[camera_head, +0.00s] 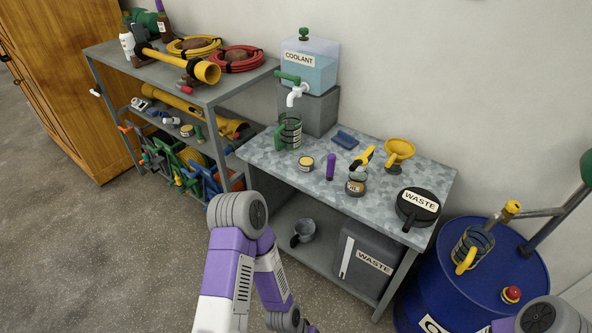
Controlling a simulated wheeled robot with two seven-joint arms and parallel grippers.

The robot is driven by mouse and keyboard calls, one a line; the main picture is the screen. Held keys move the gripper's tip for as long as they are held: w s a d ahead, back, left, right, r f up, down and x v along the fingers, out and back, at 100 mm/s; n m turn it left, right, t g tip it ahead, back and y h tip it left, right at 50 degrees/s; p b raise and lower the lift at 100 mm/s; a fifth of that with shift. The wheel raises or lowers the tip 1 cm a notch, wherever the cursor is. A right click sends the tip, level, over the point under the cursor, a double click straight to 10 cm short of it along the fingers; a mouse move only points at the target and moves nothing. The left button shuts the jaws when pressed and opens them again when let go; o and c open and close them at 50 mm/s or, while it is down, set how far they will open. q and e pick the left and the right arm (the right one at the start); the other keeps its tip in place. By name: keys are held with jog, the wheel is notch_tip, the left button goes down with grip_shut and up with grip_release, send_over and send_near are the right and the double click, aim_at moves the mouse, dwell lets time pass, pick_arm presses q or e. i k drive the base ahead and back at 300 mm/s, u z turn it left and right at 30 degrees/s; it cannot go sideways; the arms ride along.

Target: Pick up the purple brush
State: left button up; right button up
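A small purple cylindrical thing (330,166) stands on the speckled grey worktable (300,178), near the middle of its top. It is the only purple item on the table and may be the purple brush, but no bristles can be made out. My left arm comes up in front of the table and bends down again; its gripper is below the picture's edge. Only a part of my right arm shows at the bottom right corner, and its gripper is out of view.
Around the purple thing are a small round tin (306,163), a jar (355,185), a blue block (345,140), a yellow funnel (398,152) and a black waste container (417,207). A coolant tank (309,68) stands behind. A blue drum (475,285) is at the right.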

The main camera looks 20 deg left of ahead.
aim_at(331, 157)
jog(key=u, duration=1.55)
jog(key=i, duration=1.2)
jog(key=z, duration=1.95)
